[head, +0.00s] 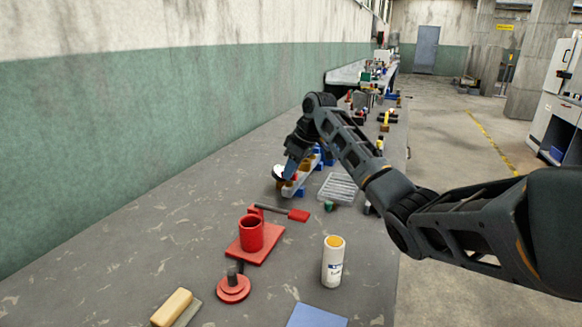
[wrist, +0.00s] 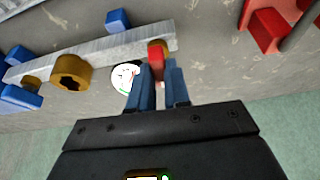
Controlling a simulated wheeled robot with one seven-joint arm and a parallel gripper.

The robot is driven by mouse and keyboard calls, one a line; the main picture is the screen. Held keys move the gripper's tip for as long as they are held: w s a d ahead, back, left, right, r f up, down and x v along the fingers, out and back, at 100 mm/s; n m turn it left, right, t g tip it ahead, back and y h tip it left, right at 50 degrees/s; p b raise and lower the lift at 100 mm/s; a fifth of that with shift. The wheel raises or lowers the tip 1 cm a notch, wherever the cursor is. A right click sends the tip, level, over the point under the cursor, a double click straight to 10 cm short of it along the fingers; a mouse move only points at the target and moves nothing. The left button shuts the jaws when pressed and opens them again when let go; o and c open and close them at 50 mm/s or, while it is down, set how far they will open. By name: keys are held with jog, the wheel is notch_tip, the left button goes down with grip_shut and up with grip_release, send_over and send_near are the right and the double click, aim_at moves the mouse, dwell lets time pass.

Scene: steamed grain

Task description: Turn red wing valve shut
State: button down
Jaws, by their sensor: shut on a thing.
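The red wing valve (wrist: 156,60) shows in the wrist view between the blue fingers of my gripper (wrist: 160,88). It sits at the end of a grey bar with brass fittings. My gripper is shut on its red wing, with a finger on each side. A brass fitting (wrist: 70,73) and a white round gauge face (wrist: 126,78) are to the left of it. In the head view my gripper (head: 288,172) reaches down at the bar assembly (head: 300,182) and hides part of it. The red wing's exact angle is hard to tell.
Blue supports (wrist: 118,20) hold the bar. A clear ribbed tray (head: 338,188) lies to its right. Nearer stand a red cup on a red plate (head: 262,252), a white bottle (head: 332,268) and a red disc (head: 233,291). A green wall (head: 150,130) borders the table's left side.

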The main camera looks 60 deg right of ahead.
jog(key=shift+n, duration=0.5)
jog(key=c, duration=1.1)
grip_release()
jog(key=shift+r, duration=0.15)
jog(key=v, duration=0.7)
jog(key=shift+s+d+r, duration=0.15)
jog(key=shift+r, duration=0.1)
jog(key=shift+s, duration=0.1)
